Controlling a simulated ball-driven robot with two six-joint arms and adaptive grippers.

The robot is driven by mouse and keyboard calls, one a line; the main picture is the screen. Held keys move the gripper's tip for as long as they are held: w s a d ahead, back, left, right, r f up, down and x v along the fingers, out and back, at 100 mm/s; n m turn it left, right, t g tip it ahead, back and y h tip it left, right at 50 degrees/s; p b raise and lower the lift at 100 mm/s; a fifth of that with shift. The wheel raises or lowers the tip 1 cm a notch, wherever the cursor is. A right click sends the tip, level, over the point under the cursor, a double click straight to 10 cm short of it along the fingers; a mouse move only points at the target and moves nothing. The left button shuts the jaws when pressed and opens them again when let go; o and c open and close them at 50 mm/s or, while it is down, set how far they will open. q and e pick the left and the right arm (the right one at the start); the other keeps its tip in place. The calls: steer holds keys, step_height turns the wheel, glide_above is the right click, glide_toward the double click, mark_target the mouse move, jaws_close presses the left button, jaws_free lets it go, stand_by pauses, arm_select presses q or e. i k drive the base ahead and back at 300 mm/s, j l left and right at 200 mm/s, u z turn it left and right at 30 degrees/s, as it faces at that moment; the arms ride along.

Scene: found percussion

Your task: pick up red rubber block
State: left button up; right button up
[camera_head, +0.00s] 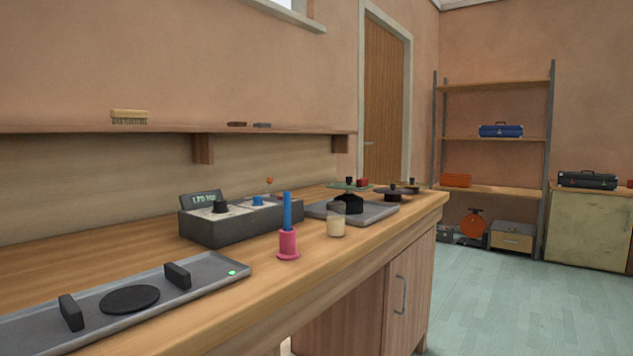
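A small red block (362,182) shows at the far end of the workbench, at the right edge of a thin green plate (341,186) raised on a black stand (349,204). It is small here, and I cannot tell if it rests on the plate or behind it. A dark reddish-brown block (237,124) lies on the wall shelf, beside a grey one (262,125). I cannot tell which of these is rubber. Neither of my grippers is in view.
The wooden workbench (330,252) holds a grey tray (215,265) with black pieces, a control box (240,225), a pink holder with a blue stick (288,244) and a glass jar (337,224). Green floor (500,300) lies open at right, before shelving (495,190) and a cabinet (588,228).

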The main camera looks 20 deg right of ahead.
mark_target(361, 182)
steer(key=i+l+u, duration=0.1)
steer(key=i+l, duration=0.2)
steer(key=i+l+u, duration=0.15)
steer(key=i+l, duration=0.15)
steer(key=l, duration=0.15)
steer(key=i+l+u, duration=0.1)
steer(key=i+l, duration=0.2)
steer(key=i+l+u, duration=0.1)
steer(key=i+l, duration=0.15)
steer(key=l, duration=0.3)
